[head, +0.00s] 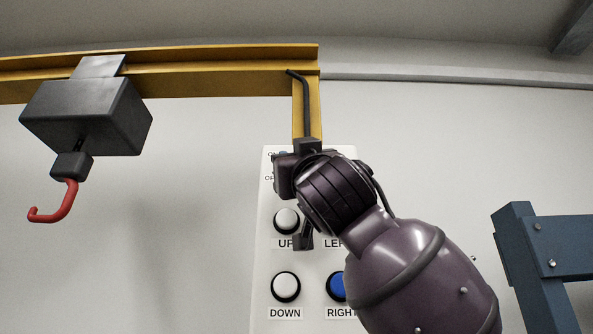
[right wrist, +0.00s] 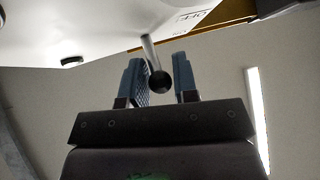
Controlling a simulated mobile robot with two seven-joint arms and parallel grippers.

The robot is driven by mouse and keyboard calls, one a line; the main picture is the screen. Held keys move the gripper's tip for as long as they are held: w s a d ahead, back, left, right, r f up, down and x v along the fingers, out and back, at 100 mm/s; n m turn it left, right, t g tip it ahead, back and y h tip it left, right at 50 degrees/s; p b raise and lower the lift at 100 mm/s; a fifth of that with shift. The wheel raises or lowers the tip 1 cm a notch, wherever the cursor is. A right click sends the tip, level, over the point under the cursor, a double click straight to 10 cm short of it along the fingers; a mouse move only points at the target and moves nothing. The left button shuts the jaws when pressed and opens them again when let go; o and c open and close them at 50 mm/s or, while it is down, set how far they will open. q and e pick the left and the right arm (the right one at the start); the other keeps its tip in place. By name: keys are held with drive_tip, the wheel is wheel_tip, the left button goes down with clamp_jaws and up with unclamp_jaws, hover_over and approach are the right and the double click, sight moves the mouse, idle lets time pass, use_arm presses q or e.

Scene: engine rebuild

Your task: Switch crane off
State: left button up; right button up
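The crane's white control panel (head: 262,250) hangs in the middle of the head view, with ON and OFF labels near its top left, partly covered by my right arm. In the right wrist view a switch lever (right wrist: 158,82), a metal rod with a black ball knob, reaches between the fingers of my right gripper (right wrist: 163,78). The gripper is open, one blue finger on each side of the knob, with a visible gap to the right finger. The OFF label (right wrist: 190,17) shows beyond the lever. In the head view my wrist hides the lever. My left gripper is out of view.
Below the switch are the white UP button (head: 286,221), white DOWN button (head: 285,287) and blue RIGHT button (head: 337,286). A yellow beam (head: 220,83) carries the hoist (head: 88,115) with a red hook (head: 68,203). A blue frame (head: 540,260) stands at right.

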drive_tip(key=o, duration=0.3)
drive_tip(key=shift+s+d+f, duration=0.15)
drive_tip(key=shift+s+f, duration=0.25)
drive_tip(key=shift+f, duration=0.1)
drive_tip(key=b+v, duration=0.1)
drive_tip(key=v, duration=0.8)
drive_tip(key=shift+s+d+f, duration=0.1)
drive_tip(key=shift+s+f, duration=0.1)
